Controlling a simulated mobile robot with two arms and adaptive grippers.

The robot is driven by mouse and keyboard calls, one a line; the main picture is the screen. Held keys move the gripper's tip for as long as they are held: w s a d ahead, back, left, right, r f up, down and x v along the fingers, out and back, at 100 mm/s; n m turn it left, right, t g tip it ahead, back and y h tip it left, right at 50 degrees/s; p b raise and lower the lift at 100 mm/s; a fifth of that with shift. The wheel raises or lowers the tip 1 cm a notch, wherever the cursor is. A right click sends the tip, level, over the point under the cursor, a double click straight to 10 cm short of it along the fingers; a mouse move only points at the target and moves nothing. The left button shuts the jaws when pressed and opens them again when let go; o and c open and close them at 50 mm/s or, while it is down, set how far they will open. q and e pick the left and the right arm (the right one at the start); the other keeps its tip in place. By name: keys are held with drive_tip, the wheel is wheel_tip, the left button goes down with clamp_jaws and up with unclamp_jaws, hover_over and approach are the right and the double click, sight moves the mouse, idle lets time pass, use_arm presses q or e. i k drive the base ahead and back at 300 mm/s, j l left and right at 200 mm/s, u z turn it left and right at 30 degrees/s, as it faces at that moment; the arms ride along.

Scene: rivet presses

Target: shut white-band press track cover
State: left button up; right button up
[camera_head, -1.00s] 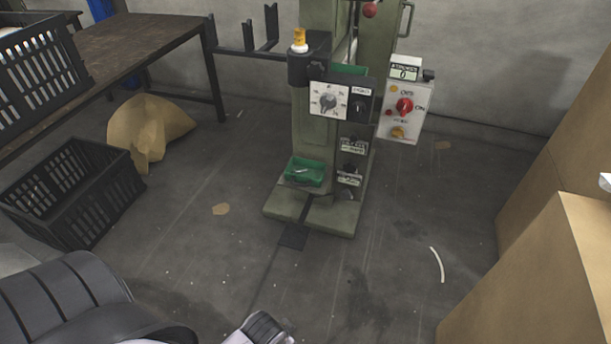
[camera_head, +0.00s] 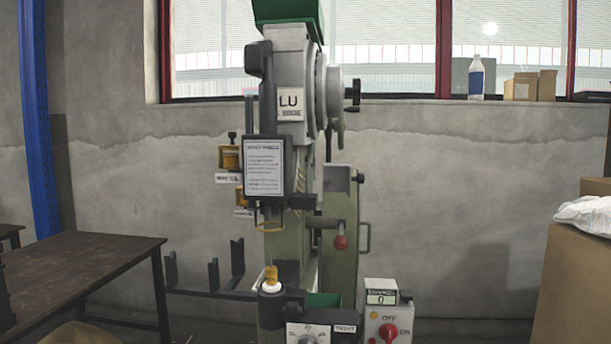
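One rivet press (camera_head: 300,190) stands in the middle of the head view, with a pale grey-white upper head marked "LU" and a green lower frame. A green hopper (camera_head: 288,14) is on its top, cut off by the picture edge. A dark upright bar (camera_head: 258,62) runs down the left of the head. Below it a dark-framed sign plate (camera_head: 264,166) hides part of the press front. I cannot tell which part is the track cover, or whether it is open. Neither of my grippers is in view.
A dark table (camera_head: 75,270) stands at the left, beside a blue post (camera_head: 38,120). A control box (camera_head: 388,326) with a red knob is at the press's lower right. Cardboard boxes (camera_head: 575,285) stand at the right. A bottle (camera_head: 476,78) is on the window sill.

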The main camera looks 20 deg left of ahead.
sight(336, 177)
drive_tip(key=i+u, duration=0.2)
drive_tip(key=i, duration=0.2)
drive_tip(key=i+l+u, duration=0.2)
drive_tip(key=i, duration=0.2)
drive_tip(key=i+l+u, duration=0.2)
drive_tip(key=i, duration=0.2)
